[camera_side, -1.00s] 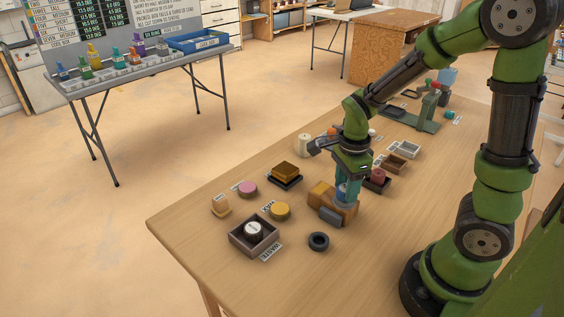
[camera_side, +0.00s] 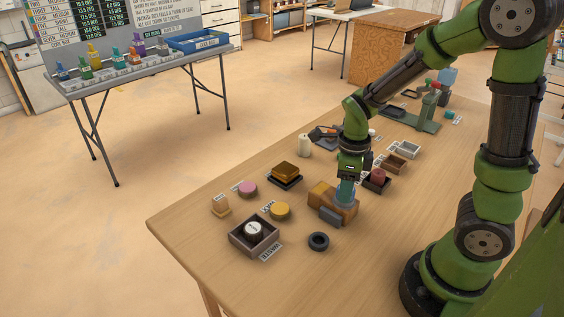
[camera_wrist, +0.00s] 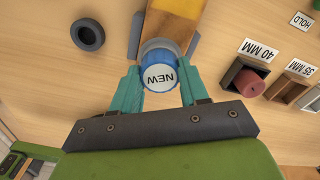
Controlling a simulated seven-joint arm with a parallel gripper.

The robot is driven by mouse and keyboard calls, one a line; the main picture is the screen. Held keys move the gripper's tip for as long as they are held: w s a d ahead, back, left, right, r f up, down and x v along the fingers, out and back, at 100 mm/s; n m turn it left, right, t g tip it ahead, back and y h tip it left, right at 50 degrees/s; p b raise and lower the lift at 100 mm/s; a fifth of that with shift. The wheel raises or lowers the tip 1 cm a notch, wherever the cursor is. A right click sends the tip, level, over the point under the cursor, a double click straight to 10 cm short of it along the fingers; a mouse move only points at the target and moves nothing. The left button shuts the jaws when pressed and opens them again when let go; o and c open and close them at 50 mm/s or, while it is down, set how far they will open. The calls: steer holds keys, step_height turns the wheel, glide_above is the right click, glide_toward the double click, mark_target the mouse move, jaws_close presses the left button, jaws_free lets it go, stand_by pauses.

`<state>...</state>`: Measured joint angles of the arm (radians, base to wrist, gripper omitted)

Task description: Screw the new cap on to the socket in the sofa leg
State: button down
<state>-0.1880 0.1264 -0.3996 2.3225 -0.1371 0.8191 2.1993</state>
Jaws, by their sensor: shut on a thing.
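The new cap (camera_wrist: 160,72) is blue with a white top marked NEW. In the wrist view it sits between the two teal fingers of my gripper (camera_wrist: 162,88), which is shut on it. The cap also shows in the side view (camera_side: 345,195), below my gripper (camera_side: 347,184). The wooden sofa leg (camera_side: 320,194) lies in a grey clamp (camera_side: 330,215). In the wrist view the leg (camera_wrist: 172,18) runs up from the cap. The cap is over the pale socket (camera_wrist: 160,45), which it mostly hides; I cannot tell how far the threads are engaged.
A waste box (camera_side: 242,243) holding a dark, white-topped cap stands at the front left. A black ring (camera_side: 318,241) lies near the clamp. Labelled small boxes (camera_side: 378,184) stand to the right. Pink (camera_side: 247,189) and yellow (camera_side: 280,211) discs lie left.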

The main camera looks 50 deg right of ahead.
steer(key=m, duration=0.5)
steer(key=shift+m, duration=0.4)
steer(key=shift+c, duration=2.4)
jaws_free()
steer(key=shift+r, duration=0.1)
steer(key=shift+r, duration=4.4)
